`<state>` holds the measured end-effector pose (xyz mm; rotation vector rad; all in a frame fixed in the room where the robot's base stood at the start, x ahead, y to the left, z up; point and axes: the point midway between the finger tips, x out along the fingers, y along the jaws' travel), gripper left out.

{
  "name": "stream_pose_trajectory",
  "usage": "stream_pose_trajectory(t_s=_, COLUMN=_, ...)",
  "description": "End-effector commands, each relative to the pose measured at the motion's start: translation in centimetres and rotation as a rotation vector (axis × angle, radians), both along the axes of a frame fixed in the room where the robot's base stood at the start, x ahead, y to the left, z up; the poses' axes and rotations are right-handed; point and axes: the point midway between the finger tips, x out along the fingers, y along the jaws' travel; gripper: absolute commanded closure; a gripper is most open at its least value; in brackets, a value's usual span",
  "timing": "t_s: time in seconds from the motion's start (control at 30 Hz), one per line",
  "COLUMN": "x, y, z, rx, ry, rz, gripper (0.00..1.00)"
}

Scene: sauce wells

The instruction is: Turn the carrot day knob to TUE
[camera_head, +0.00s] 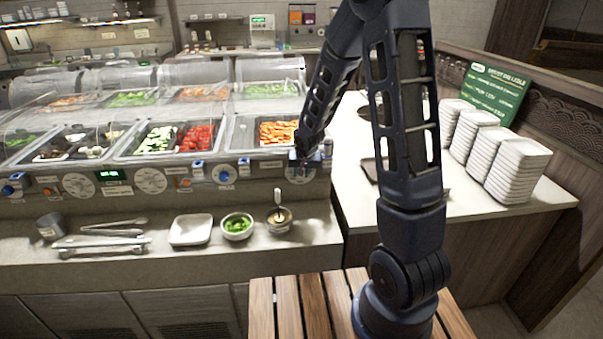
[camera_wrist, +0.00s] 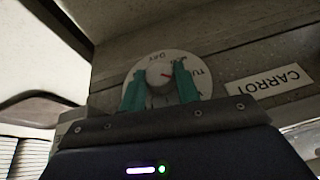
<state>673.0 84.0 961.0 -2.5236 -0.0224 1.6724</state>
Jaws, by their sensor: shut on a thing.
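The carrot day knob (camera_wrist: 159,74) is a small grey knob on a round white dial (camera_wrist: 147,62) in the wrist view. The dial carries the word DAY at its top edge and letters starting TU at its right. The CARROT label (camera_wrist: 268,87) is upside down beside the dial. My gripper (camera_wrist: 157,80) has one teal finger on each side of the knob and is shut on it. In the head view my gripper (camera_head: 305,158) covers the knob on the counter's front panel.
Carrots lie in a tray (camera_head: 279,132) above the panel. Other dials and knobs (camera_head: 223,174) line the panel to the left. A sauce bowl (camera_head: 279,220), a bowl of greens (camera_head: 237,226), a white dish (camera_head: 191,230) and tongs (camera_head: 102,242) are on the ledge below. Plate stacks (camera_head: 515,168) stand right.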

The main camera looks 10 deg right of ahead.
Motion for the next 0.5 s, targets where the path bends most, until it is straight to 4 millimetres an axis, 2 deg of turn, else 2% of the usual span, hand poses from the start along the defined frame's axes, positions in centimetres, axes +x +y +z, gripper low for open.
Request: stream_pose_trajectory(t_s=0.5, x=-0.05, y=0.23, z=-0.03, rx=-0.088, ry=0.001, rz=0.002, gripper=0.91)
